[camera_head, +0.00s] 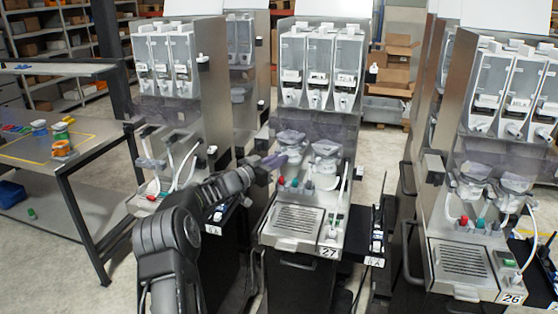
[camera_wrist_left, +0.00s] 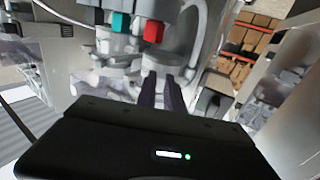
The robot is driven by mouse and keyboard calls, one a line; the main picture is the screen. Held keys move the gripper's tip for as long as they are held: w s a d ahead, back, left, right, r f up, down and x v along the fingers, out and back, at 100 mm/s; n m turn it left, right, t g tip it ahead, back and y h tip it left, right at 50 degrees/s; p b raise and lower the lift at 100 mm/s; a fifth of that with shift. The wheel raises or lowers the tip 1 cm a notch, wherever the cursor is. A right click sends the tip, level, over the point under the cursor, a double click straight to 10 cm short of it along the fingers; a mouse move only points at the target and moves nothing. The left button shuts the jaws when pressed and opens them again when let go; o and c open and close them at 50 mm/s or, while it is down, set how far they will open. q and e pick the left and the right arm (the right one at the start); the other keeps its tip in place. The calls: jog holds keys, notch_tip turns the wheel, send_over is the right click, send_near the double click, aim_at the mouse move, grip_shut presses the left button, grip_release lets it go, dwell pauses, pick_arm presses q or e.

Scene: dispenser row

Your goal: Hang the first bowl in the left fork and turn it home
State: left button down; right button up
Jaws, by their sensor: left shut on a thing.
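My left gripper (camera_head: 274,160) reaches in from the left at dispenser 27 and is shut on the first bowl (camera_head: 291,152), a whitish cup with a translucent top. The bowl is at the left place under the canisters, above the red and teal knobs. In the left wrist view the dark fingers (camera_wrist_left: 165,94) meet the bowl (camera_wrist_left: 160,66). The left fork is hidden behind bowl and gripper, so I cannot tell whether the bowl is seated or turned home. A second bowl (camera_head: 326,156) stands just to the right. My right gripper is out of view.
Three canisters (camera_head: 320,70) are above the bowls, and a drip tray (camera_head: 298,222) is below. Red (camera_wrist_left: 153,32) and teal (camera_wrist_left: 121,22) knobs are close to the fingers. Dispenser 26 (camera_head: 470,262) stands right, another dispenser (camera_head: 170,60) left, and a workbench (camera_head: 75,150) far left.

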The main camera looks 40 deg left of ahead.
pick_arm(q)
jog(key=shift+a, duration=0.1)
jog(key=shift+a+m+h, duration=0.2)
jog(key=shift+m+h, duration=0.3)
jog(key=shift+h, duration=0.2)
jog(key=c, duration=1.4)
grip_release()
